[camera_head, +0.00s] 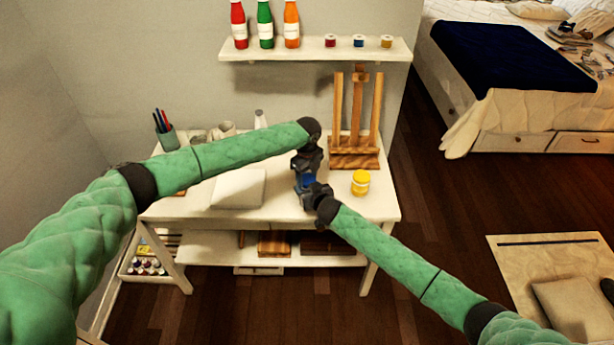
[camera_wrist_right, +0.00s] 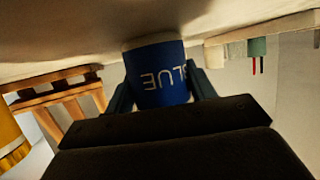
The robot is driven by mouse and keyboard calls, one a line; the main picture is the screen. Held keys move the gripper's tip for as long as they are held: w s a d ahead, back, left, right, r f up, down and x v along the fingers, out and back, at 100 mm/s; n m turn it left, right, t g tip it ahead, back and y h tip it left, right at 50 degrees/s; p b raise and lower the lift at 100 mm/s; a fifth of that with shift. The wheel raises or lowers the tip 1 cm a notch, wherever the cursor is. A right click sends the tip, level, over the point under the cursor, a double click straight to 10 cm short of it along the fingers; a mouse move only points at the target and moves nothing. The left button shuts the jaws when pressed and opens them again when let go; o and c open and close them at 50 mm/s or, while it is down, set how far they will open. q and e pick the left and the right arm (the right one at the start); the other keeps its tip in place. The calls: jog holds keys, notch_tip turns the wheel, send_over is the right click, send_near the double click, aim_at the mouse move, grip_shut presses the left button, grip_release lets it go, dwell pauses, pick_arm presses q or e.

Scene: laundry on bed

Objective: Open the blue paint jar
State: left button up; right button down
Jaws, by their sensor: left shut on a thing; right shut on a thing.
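The blue paint jar (camera_head: 307,181) is at the front middle of the white desk, mostly hidden between my two grippers. In the right wrist view the jar (camera_wrist_right: 160,75) appears upside down, with "BLUE" on its side. My right gripper (camera_head: 311,190) is shut on the jar's body, one finger on each side; its fingers also show in the right wrist view (camera_wrist_right: 162,92). My left gripper (camera_head: 306,172) comes down from above and is shut at the jar's top. The lid is hidden, so I cannot tell whether it is loose.
A yellow jar (camera_head: 360,182) stands right of my grippers. A wooden easel (camera_head: 356,125) is behind it. A white canvas (camera_head: 238,188) lies to the left, and a pen cup (camera_head: 168,138) stands at the back left. A shelf (camera_head: 316,49) with bottles and small jars hangs above.

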pick_arm(q)
jog(key=shift+n, duration=1.6)
jog(key=o, duration=1.1)
jog(key=shift+c, duration=0.2)
jog(key=shift+r, duration=0.1)
jog(key=shift+r, duration=2.2)
pick_arm(e)
jog(key=shift+c, duration=2.1)
grip_release()
